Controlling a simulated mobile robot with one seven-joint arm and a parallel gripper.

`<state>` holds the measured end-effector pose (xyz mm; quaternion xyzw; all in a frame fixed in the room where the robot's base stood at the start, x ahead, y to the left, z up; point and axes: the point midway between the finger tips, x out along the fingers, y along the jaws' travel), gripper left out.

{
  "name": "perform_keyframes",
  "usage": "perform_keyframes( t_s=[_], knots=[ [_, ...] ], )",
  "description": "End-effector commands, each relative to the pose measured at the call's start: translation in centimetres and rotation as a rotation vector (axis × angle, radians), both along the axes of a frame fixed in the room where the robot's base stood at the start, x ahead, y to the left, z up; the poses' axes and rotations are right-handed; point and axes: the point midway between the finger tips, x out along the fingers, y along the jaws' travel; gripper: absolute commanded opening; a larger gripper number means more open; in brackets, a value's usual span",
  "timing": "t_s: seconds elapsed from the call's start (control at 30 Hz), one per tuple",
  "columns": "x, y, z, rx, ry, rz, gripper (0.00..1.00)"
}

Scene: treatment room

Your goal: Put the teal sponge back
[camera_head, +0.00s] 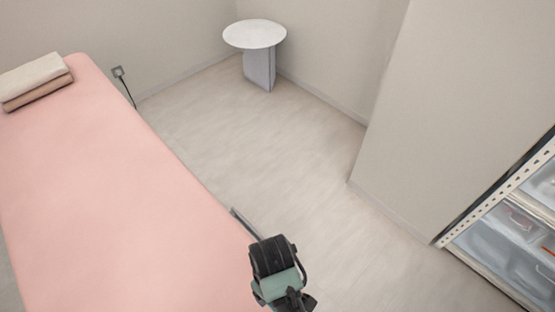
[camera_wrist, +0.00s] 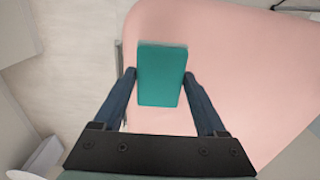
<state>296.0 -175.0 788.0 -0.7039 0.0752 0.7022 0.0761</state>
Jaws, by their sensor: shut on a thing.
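The teal sponge (camera_wrist: 161,75) is a flat rectangular block between the two fingers of my gripper (camera_wrist: 160,78) in the wrist view. The fingers press on its left and right sides, so my gripper is shut on it. Below it in that view is the pink treatment bed (camera_wrist: 245,60), near one corner. In the head view my gripper (camera_head: 277,285) is at the bottom, over the right edge of the pink bed (camera_head: 110,200). The sponge cannot be made out for certain there.
A small round white table (camera_head: 255,34) stands by the far wall. Folded towels (camera_head: 36,80) lie at the bed's far left end. A metal shelf (camera_head: 500,190) with clear bins (camera_head: 505,260) is at the right. The floor (camera_head: 270,150) between bed and wall is clear.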

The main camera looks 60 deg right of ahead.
Motion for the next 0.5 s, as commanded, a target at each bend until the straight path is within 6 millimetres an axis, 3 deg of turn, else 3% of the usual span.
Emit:
perform_keyframes(
  t_s=[0.13, 0.3, 0.5],
  knots=[
    [-0.6, -0.5, -1.0, 0.001, 0.002, -0.021, 0.22],
    [-0.6, -0.5, -4.2, 0.003, 0.004, -0.023, 0.22],
    [-0.5, -0.5, -6.3, 0.0, 0.001, -0.021, 0.22]
  ],
)
